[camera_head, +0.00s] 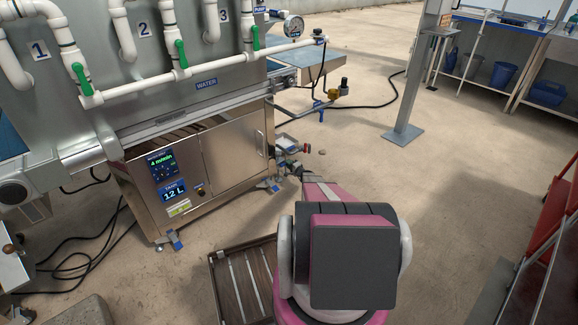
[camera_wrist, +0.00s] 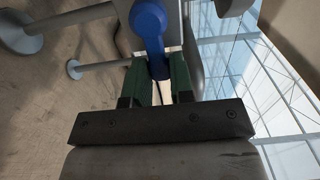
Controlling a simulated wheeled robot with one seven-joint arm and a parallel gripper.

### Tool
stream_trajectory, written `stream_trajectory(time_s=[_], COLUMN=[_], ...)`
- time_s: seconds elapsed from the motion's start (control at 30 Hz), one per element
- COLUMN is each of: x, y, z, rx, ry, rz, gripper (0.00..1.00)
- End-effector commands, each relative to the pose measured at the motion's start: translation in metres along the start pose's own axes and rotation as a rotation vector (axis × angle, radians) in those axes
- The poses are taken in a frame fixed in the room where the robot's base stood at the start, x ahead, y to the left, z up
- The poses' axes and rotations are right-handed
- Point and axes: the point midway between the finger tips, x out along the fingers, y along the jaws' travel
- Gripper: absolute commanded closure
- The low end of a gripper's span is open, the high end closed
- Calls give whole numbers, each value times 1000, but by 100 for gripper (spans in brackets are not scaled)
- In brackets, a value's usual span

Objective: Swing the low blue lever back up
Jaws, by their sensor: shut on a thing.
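The low blue lever (camera_wrist: 149,22) fills the upper middle of the wrist view. Its wide rounded end is at the top and its narrower end runs down between my green fingers. My gripper (camera_wrist: 160,72) is shut on that narrower end, with a finger at each side. In the head view my gripper (camera_head: 291,165) is low beside the right end of the steel machine, at the far end of my arm. There the lever is too small and covered to tell its angle.
The steel cabinet (camera_head: 233,155) stands left of my gripper. A slatted tray (camera_head: 228,285) lies on the floor left of my arm. A pipe with a blue valve handle (camera_head: 320,105) sticks out above. A grey post (camera_head: 405,110) stands farther right; open floor lies between.

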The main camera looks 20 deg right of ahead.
Motion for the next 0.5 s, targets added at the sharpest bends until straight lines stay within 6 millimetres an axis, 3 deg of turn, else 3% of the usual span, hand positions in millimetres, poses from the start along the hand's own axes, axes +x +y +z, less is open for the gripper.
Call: stream_trajectory(time_s=[0.27, 0.3, 0.33, 0.5], x=[-3, -3, -2, -1], y=[0, 0, 0, 0], z=[1, 1, 1, 0], rx=[-3, -3, -3, -1], ry=[-1, -1, -1, -1], rz=[1, 1, 1, 1], gripper=[100, 65, 55, 52])
